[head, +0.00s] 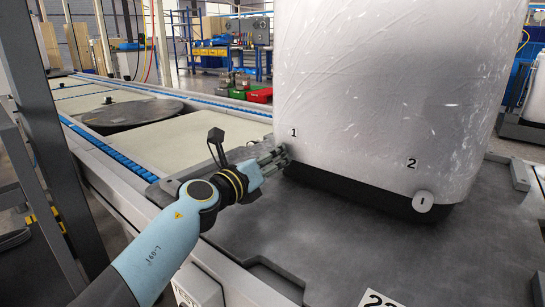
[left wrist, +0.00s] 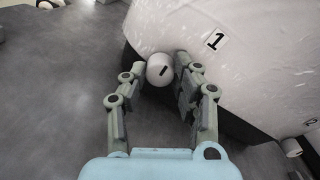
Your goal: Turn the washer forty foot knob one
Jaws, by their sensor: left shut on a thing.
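The washer (head: 390,90) is a large wrapped white body with a dark lower band, standing on a dark grey platform. Knob one (left wrist: 160,70) is a round white knob with a short dark slanted mark, below the label 1 in the left wrist view. My left gripper (head: 279,156) reaches it from the left and hides it in the head view. In the left wrist view the left gripper (left wrist: 161,72) has its fingertips on both sides of the knob, shut on it. My right gripper is not in view.
Knob two (head: 422,201), white with a near-vertical dark mark, sits low on the washer's right part; it also shows in the left wrist view (left wrist: 291,147). The dark platform (head: 330,230) is clear in front. A conveyor with a round dark plate (head: 130,113) lies behind my left arm.

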